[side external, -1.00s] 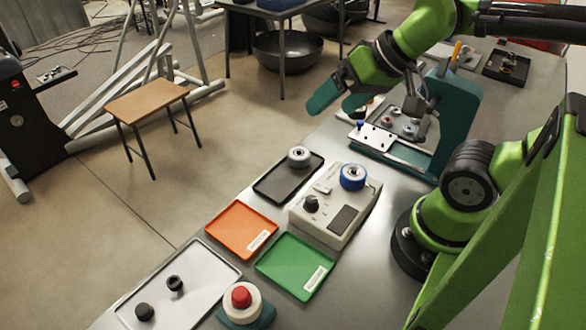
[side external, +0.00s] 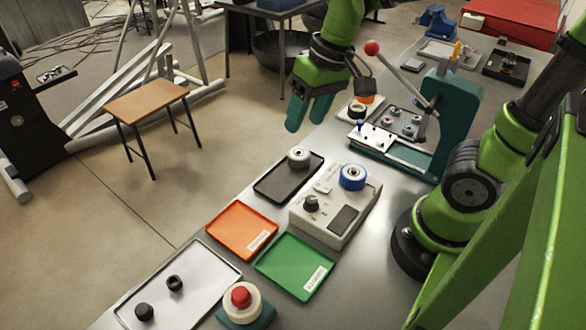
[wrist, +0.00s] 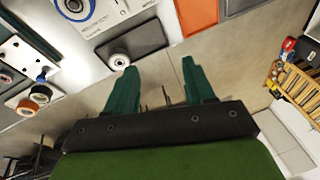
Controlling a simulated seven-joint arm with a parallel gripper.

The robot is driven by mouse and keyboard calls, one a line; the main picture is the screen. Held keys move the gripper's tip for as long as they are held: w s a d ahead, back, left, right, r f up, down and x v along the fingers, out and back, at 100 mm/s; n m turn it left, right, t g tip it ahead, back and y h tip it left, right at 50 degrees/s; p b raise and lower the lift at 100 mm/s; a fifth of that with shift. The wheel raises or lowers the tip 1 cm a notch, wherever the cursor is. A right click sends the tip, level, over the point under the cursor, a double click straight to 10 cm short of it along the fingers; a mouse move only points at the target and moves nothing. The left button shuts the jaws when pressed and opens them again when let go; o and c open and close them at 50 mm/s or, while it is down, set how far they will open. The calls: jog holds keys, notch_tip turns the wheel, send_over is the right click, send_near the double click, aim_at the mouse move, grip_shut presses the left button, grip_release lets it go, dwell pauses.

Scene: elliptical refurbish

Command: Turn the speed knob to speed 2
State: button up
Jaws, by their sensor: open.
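The speed knob (side external: 311,203) is a small black knob on the left part of a beige control box (side external: 335,205). The box also carries a blue-rimmed round part (side external: 353,177) and a dark rectangular panel (side external: 343,219). The knob's setting is too small to read. My gripper (side external: 307,115) has teal fingers and hangs above the far side of the bench, beyond the box and apart from it. In the wrist view its fingers (wrist: 156,92) are spread with nothing between them. Part of the box (wrist: 92,12) shows at the top of that view; the knob is not visible there.
A black tray (side external: 268,192) with a grey roller, an orange tray (side external: 232,244) and a green tray (side external: 279,277) surround the box. A red button (side external: 240,296) stands in front. A teal press with a red-tipped lever (side external: 372,48) stands behind the box, near my gripper.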

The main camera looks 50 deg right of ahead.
jog(key=w+a+f+n+g+h, duration=0.1)
jog(key=w+a+f+n+g, duration=0.1)
jog(key=w+g, duration=0.25)
jog(key=g, duration=0.3)
send_near(311, 198)
jog(key=shift+t+h, duration=0.25)
jog(key=shift+h, duration=0.15)
jog(key=x, duration=0.8)
jog(key=shift+s+a+f, duration=0.1)
jog(key=shift+s+a, duration=0.15)
jog(key=shift+a, duration=0.15)
grip_shut()
